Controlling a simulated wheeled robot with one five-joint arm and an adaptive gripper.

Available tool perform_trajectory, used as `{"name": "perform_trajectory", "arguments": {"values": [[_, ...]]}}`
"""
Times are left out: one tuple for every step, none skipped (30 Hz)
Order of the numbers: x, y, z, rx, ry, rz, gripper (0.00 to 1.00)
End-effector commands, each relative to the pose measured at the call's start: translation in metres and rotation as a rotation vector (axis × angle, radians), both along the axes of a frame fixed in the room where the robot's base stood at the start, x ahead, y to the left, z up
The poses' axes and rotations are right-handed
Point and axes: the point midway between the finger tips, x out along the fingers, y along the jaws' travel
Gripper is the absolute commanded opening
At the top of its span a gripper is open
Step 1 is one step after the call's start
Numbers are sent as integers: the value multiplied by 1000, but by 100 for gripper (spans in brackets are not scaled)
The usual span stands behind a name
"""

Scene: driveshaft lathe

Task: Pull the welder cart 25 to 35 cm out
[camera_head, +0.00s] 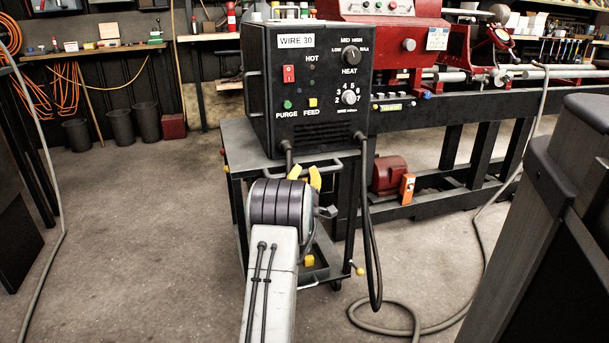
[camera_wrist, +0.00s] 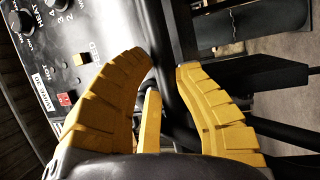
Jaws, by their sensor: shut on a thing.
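The welder cart (camera_head: 237,140) is a dark metal cart in the middle of the head view, standing on the floor in front of the lathe. A black welder box labelled WIRE 30 (camera_head: 310,110) with knobs and switches sits on its top. My gripper (camera_head: 307,174), with yellow fingers, is at the cart's front handle (camera_head: 335,166). In the wrist view my gripper (camera_wrist: 165,72) is shut on a dark bar of the handle, with a finger on each side. My wrist hides part of the cart's front and lower shelf.
The lathe bench (camera_head: 450,115) stands behind the cart. A dark post (camera_head: 560,200) is close at the right. Floor at the left is open, with bins (camera_head: 120,127) further back.

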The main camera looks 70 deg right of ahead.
Motion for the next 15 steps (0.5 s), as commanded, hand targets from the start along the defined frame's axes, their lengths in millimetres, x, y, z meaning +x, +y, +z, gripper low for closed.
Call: {"name": "perform_trajectory", "arguments": {"values": [[-2,-2,5,-13,0,-5,0],[-2,-2,6,-13,0,-5,0],[-2,-2,6,-14,0,-5,0],[-2,-2,6,-14,0,-5,0],[-2,-2,6,-15,0,-5,0],[-2,-2,7,-16,-1,-5,0],[-2,-2,7,-16,-1,-5,0],[-2,-2,7,-16,-1,-5,0],[-2,-2,7,-17,-1,-5,0],[-2,-2,7,-17,-1,-5,0],[-2,-2,8,-18,-1,-5,0],[-2,-2,8,-18,-1,-5,0],[-3,-2,8,-18,-1,-5,0],[-3,-2,8,-18,-1,-5,0],[-2,-2,8,-19,-1,-5,32]]}}
